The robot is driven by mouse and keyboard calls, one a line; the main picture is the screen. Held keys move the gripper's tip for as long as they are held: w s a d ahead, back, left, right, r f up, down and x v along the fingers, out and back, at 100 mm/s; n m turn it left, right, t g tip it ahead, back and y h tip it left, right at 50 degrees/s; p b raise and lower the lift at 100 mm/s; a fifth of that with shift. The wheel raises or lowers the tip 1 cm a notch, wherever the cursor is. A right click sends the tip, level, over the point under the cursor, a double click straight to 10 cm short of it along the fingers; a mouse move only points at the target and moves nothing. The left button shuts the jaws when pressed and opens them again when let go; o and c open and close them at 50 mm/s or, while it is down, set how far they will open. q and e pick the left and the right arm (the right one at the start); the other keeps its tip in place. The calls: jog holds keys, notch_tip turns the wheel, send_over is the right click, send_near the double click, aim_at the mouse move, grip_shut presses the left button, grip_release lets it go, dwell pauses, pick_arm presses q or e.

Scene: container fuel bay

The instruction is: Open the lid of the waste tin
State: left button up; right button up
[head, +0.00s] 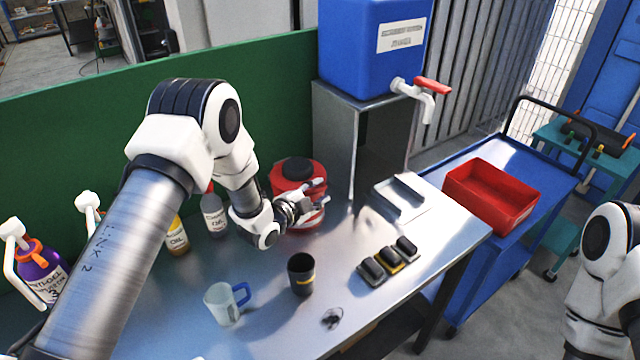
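The likely waste tin is a round red can (282,184) with a black lid (298,168) on top. It stands on the metal bench near the green back panel, left of the grey stand. The lid looks seated on the can. My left gripper (321,193) is in front of the can's right side, with its two fingers apart and nothing seen between them. It hides part of the can; I cannot tell if it touches it. My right arm shows at the right edge, but its gripper is out of view.
On the bench are a clear mug (222,304), a black cup (301,274), dark blocks (388,262), a grey holder (400,198) and bottles (213,214). A blue water tank (350,50) with a red-handled tap is behind. A red bin (490,196) sits on a blue cart.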

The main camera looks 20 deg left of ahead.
pick_arm(q)
jog(key=shift+w+a+f, duration=0.1)
jog(key=shift+w+f, duration=0.25)
jog(key=shift+w, duration=0.3)
jog(key=shift+w+a+f, duration=0.1)
jog(key=shift+w+f, duration=0.25)
jog(key=shift+w, duration=0.25)
jog(key=shift+s+d+r, duration=0.1)
jog(key=shift+s+r, duration=0.05)
jog(key=shift+s+d+r, duration=0.15)
jog(key=shift+s+r, duration=0.1)
jog(key=shift+s, duration=0.05)
grip_shut()
pick_arm(e)
jog(key=shift+w+a+r, duration=0.1)
jog(key=shift+w+r, duration=0.1)
jog(key=shift+w, duration=0.05)
pick_arm(q)
jog(key=shift+w, duration=0.1)
pick_arm(e)
jog(key=shift+s, duration=0.1)
